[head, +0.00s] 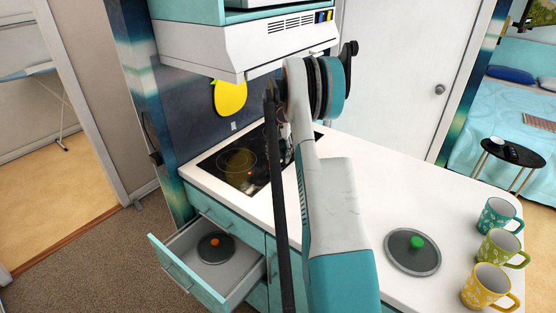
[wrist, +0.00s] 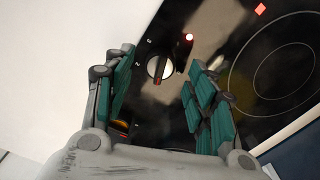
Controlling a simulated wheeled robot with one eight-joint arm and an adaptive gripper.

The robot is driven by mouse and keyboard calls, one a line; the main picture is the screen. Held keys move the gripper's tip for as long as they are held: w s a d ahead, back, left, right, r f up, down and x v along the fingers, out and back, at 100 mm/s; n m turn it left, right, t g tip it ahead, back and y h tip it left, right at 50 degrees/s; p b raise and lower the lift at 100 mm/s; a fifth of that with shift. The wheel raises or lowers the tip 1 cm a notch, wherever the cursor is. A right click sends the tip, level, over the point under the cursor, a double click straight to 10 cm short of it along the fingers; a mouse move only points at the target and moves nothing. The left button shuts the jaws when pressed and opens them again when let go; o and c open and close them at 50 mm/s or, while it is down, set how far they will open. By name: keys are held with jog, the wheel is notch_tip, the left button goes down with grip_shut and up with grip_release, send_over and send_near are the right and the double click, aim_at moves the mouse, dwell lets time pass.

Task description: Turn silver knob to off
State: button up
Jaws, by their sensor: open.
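The silver knob (wrist: 160,69) sits on the black glass cooktop (wrist: 235,30) in the wrist view. In the head view my arm covers the knob and most of the gripper, over the right part of the cooktop (head: 228,168).
A red light (wrist: 189,37) glows near the knob. A range hood (head: 240,45) hangs above the cooktop. An open drawer (head: 190,268) holds an orange-knobbed lid. A green-knobbed lid (head: 400,258) and several mugs (head: 490,285) stand on the white counter (head: 370,160).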

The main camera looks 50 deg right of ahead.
notch_tip(320, 180, down, 2)
jog(key=shift+f, duration=0.1)
jog(key=c, duration=1.1)
jog(key=shift+n, duration=0.3)
jog(key=n+b, duration=0.1)
jog(key=n, duration=0.5)
jog(key=shift+n, duration=0.3)
jog(key=n, duration=0.6)
jog(key=shift+n, duration=0.4)
